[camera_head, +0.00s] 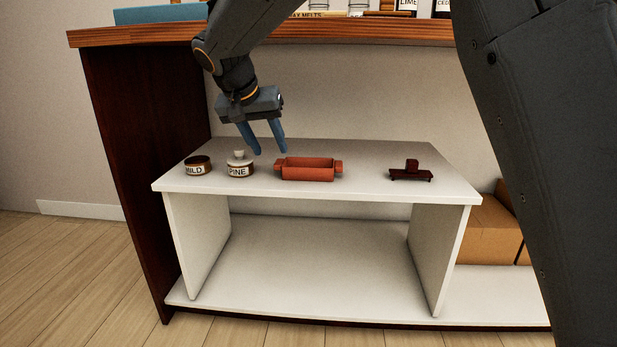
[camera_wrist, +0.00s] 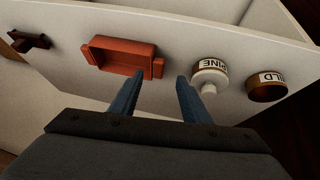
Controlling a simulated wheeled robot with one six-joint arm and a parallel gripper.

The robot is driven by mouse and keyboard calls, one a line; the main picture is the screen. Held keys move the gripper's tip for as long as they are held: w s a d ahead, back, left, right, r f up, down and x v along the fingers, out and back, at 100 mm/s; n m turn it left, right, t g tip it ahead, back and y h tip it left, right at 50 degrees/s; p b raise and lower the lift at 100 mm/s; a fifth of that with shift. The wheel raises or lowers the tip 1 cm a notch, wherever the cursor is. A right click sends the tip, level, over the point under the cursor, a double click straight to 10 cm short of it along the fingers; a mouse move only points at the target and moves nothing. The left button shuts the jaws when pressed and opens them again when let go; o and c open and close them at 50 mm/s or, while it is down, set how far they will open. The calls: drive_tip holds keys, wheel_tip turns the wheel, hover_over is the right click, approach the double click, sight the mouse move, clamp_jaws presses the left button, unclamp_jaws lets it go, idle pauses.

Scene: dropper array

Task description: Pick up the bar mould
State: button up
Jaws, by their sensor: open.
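The bar mould (camera_head: 308,170) is a reddish-orange rectangular tray with a small tab at each end, lying on the white shelf. It also shows in the wrist view (camera_wrist: 122,56), left of the fingertips. My gripper (camera_head: 268,144) is open and empty, with two blue fingers pointing down above the shelf. In the head view the fingers are up and to the left of the mould, between it and the PINE jar. In the wrist view the fingertips (camera_wrist: 160,82) do not enclose the mould, and its right tab is near the left finger.
The PINE jar (camera_head: 240,170) with a pale knob and the MILD jar (camera_head: 198,166) stand left of the mould. A dark red small stand-like object (camera_head: 411,171) lies to the right. The white shelf (camera_head: 365,182) is clear between. A wooden counter edge (camera_head: 350,30) overhangs behind.

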sight(279, 162)
drive_tip(key=shift+d+b+x, duration=0.1)
drive_tip(key=shift+b+x, duration=1.2)
drive_tip(key=shift+x, duration=0.5)
drive_tip(key=shift+d+b+x, duration=0.15)
drive_tip(key=shift+b+x, duration=1.1)
drive_tip(key=shift+x, duration=0.55)
drive_tip(key=shift+w+r, duration=0.1)
drive_tip(key=shift+r, duration=0.05)
drive_tip(key=shift+c, duration=0.3)
clamp_jaws()
